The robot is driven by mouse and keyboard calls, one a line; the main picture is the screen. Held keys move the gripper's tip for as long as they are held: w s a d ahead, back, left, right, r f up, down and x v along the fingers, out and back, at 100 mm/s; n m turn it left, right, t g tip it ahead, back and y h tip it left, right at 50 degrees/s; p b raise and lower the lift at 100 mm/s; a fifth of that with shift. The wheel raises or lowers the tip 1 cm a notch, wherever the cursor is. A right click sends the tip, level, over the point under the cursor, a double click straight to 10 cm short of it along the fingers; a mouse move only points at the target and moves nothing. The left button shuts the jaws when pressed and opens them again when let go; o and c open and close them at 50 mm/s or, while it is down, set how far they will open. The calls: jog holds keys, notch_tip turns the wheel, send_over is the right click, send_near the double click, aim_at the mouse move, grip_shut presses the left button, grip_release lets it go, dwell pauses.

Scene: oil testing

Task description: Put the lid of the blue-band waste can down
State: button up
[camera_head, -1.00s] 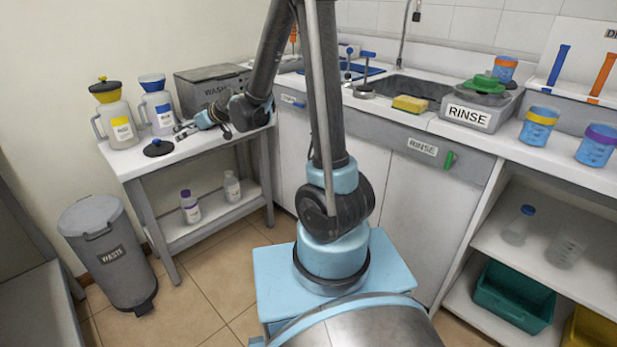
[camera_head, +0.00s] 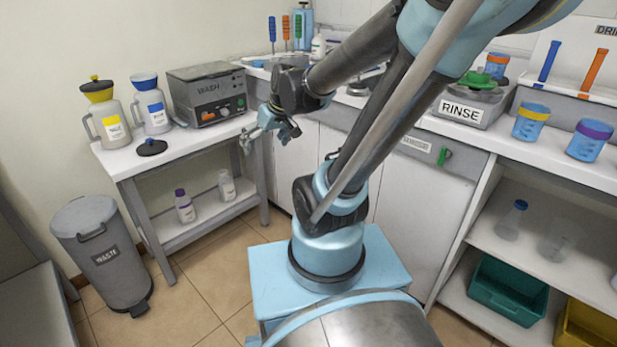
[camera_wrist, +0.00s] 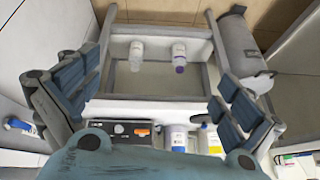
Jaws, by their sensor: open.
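The blue-band waste can (camera_head: 153,108) is a white jug with a blue label and blue funnel top, upright at the back of the side bench. My gripper (camera_head: 272,122) is open and empty, in the air off the bench's right end, well away from the lid. In the wrist view my gripper's fingers (camera_wrist: 150,105) are spread wide with nothing between them. The can (camera_wrist: 176,137) shows there partly, cut off by my gripper's body.
A yellow-band can (camera_head: 102,112) stands left of the blue one, a dark lid on top. A grey washer (camera_head: 207,95) stands to the right. Two bottles sit on the bench's lower shelf (camera_head: 205,212). A grey waste bin (camera_head: 102,255) stands on the floor at left.

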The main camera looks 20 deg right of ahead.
jog(key=s+d+f+m+g+h, duration=0.1)
jog(key=s+d+f+m, duration=0.1)
jog(key=s+d, duration=0.3)
jog(key=s+d+f+m+g+h, duration=0.1)
jog(key=s+d+f+m+h, duration=0.1)
jog(key=s+d, duration=0.3)
jog(key=s, duration=0.4)
jog(key=shift+s+d+f+g, duration=0.25)
jog(key=shift+s+f+g, duration=0.05)
jog(key=shift+f, duration=0.05)
